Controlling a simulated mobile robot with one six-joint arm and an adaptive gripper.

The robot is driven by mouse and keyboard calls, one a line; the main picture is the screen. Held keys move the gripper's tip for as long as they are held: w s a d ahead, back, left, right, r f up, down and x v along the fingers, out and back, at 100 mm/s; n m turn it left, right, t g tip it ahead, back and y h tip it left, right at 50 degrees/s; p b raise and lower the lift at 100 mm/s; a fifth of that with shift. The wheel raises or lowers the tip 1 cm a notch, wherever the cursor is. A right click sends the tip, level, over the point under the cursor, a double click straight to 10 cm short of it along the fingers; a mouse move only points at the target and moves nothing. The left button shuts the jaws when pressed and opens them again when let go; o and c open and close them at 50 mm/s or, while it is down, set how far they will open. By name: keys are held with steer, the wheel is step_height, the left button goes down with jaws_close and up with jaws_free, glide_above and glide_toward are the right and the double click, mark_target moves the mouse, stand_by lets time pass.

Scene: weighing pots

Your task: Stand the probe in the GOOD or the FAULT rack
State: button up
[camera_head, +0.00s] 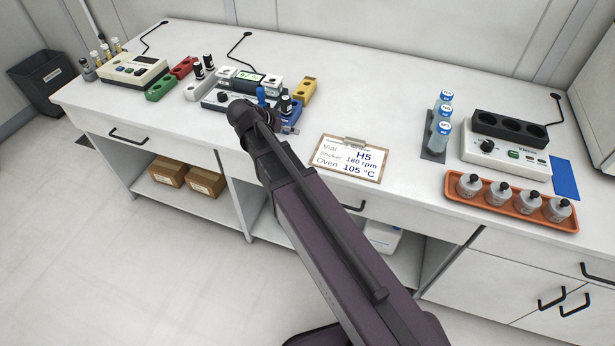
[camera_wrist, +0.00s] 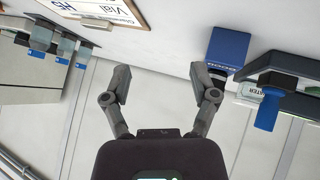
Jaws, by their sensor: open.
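In the wrist view my gripper (camera_wrist: 163,86) is open and nothing is between its fingers. In the head view my arm's end covers it. A blue rack (camera_wrist: 228,47) with upside-down white lettering that appears to read GOOD is right of the fingers; it also shows in the head view (camera_head: 293,114). A blue upright piece (camera_head: 262,95), possibly the probe's handle, stands at the meter with the green display, apart from my gripper. It seems to show in the wrist view (camera_wrist: 268,111). I cannot make out a FAULT label.
Red (camera_head: 183,66), green (camera_head: 160,87) and yellow (camera_head: 305,90) blocks stand around the meter (camera_head: 214,101). A clipboard (camera_head: 349,158) lies to its right. An orange tray (camera_head: 478,200) of bottles is at the bench's right. The bench middle beyond the clipboard is clear.

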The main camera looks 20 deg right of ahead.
steer(key=s+d+f+n+y, duration=0.1)
steer(key=s, duration=0.1)
steer(key=s+d+f+n+g+y, duration=0.1)
steer(key=s, duration=0.2)
steer(key=s+d+f+n+g+y, duration=0.1)
steer(key=s, duration=0.1)
steer(key=shift+s+f, duration=0.2)
steer(key=shift+f, duration=0.05)
steer(key=s+f+n+g+y, duration=0.1)
steer(key=s+f+n+y, duration=0.1)
steer(key=s+n+y, duration=0.3)
steer(key=s, duration=0.3)
steer(key=shift+s+a+g, duration=0.25)
steer(key=shift+a+g, duration=0.05)
stand_by(1.0)
steer(key=shift+c, duration=1.3)
